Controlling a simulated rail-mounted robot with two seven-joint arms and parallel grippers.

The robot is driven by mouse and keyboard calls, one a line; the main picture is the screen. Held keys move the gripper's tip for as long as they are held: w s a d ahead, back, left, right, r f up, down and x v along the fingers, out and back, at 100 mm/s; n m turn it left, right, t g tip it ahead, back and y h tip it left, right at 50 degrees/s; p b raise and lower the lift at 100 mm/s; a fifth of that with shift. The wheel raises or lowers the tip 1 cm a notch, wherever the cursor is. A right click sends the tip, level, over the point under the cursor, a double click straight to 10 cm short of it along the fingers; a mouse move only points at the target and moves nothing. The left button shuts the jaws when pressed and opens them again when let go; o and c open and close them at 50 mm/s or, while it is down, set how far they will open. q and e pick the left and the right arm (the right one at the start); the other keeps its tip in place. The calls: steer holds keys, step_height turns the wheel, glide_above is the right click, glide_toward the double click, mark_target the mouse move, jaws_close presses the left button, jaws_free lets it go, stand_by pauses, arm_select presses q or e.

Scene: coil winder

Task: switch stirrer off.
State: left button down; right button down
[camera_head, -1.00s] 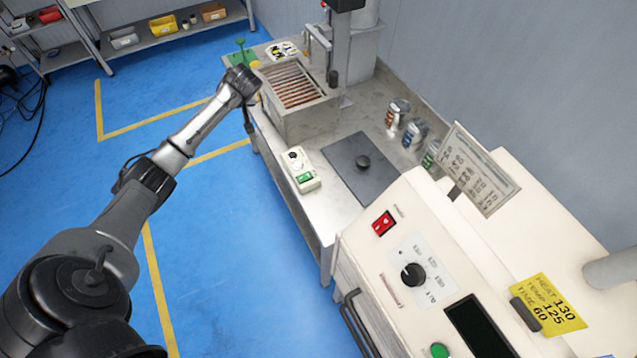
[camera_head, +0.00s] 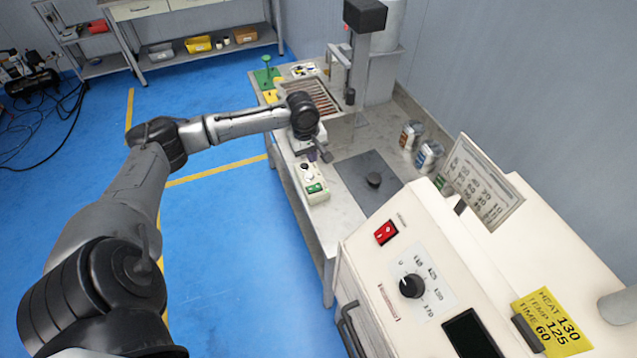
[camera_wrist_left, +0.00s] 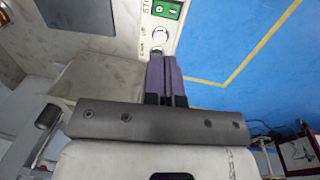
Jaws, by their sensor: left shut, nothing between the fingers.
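The stirrer control box (camera_head: 318,194) is a small white box on the metal bench, with a green switch (camera_head: 315,188) at its near end and a knob (camera_head: 307,176) at its far end. In the left wrist view the box (camera_wrist_left: 148,27) shows lettering starting "STI", the green switch (camera_wrist_left: 168,9) and the white knob (camera_wrist_left: 159,40). My left gripper (camera_head: 325,157) is shut and empty, just above the far end of the box. In the left wrist view its purple fingers (camera_wrist_left: 163,60) end beside the knob; I cannot tell whether they touch. My right gripper is not in view.
A tank with a rack (camera_head: 345,127) and a stand stand behind the box. A dark plate (camera_head: 360,193) with a black knob lies to its right, with cans (camera_head: 430,154) beyond. A cream machine (camera_head: 440,232) with a red switch fills the front right.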

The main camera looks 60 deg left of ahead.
mark_target(319, 187)
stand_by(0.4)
arm_select(q)
steer(key=f+b, duration=0.1)
steer(key=f, duration=0.3)
steer(key=w+f+b, duration=0.1)
steer(key=f, duration=0.4)
steer(key=f+b, duration=0.1)
steer(key=f, duration=0.4)
steer(key=shift+w+d, duration=0.2)
steer(key=shift+w, duration=0.15)
steer(key=shift+r+p, duration=0.3)
steer(key=shift+p, duration=0.5)
steer(key=shift+w+f, duration=0.15)
steer(key=shift+f, duration=0.1)
steer(key=shift+w+d+f, duration=0.1)
